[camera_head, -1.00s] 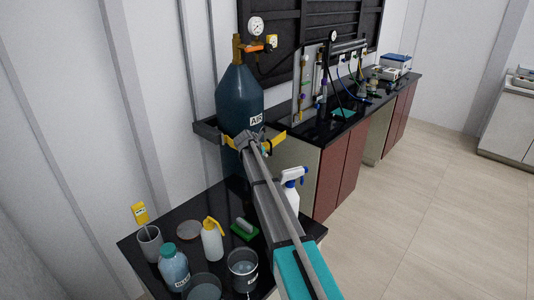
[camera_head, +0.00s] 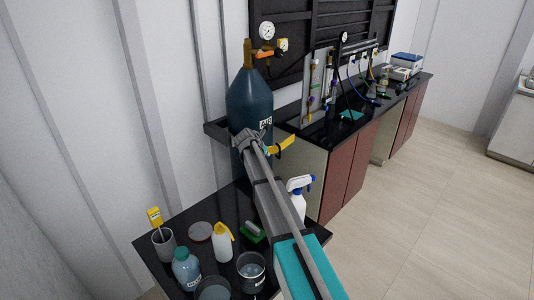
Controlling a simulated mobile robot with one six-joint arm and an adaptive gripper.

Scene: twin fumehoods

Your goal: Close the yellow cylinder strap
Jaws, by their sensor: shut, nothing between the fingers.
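The dark blue gas cylinder (camera_head: 250,96), labelled AIR, stands upright against the wall in a dark bracket (camera_head: 214,131). The yellow strap (camera_head: 283,144) shows to the right of my gripper, angled up and outward at the cylinder's right front. The rest of the strap is hidden behind my gripper and arm, so I cannot tell how it lies across the cylinder. My gripper (camera_head: 248,137) is shut and empty, in front of the cylinder at about strap height. I cannot tell whether it touches the strap or cylinder.
A spray bottle (camera_head: 298,195) stands right of my arm. A black bench (camera_head: 352,128) with fumehood equipment runs back right. The floor (camera_head: 440,215) is clear.

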